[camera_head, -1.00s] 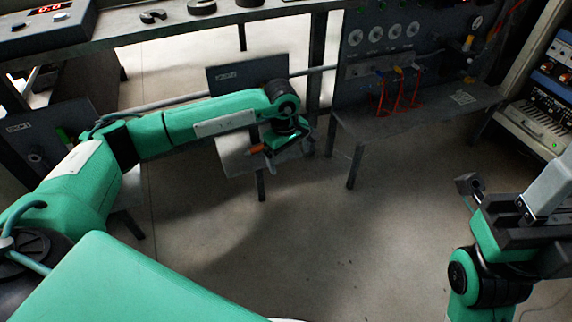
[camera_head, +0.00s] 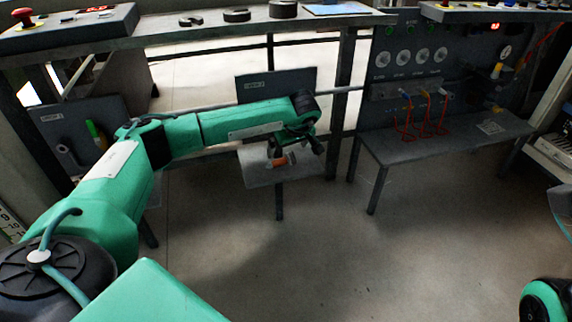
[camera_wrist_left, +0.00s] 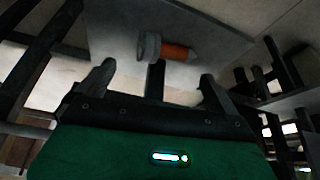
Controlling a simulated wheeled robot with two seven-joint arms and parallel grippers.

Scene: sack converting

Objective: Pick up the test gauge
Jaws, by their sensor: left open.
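The likely test gauge is a small tool with an orange handle (camera_head: 286,160) and a grey round end. It lies on a small grey shelf (camera_head: 262,178) in the middle left of the head view. In the left wrist view the orange handle (camera_wrist_left: 176,51) lies crosswise, just beyond the fingers. My left gripper (camera_head: 306,143) is over the shelf beside the tool. In the wrist view its fingers (camera_wrist_left: 155,78) are spread with nothing between them. Whether they touch the tool cannot be told. My right gripper is out of view.
A grey panel with dials (camera_head: 408,60) and a ledge (camera_head: 440,140) with red cables stands to the right. A workbench (camera_head: 200,32) with dark rings runs along the back. Another station (camera_head: 85,135) is at the left. The floor (camera_head: 330,250) in front is clear.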

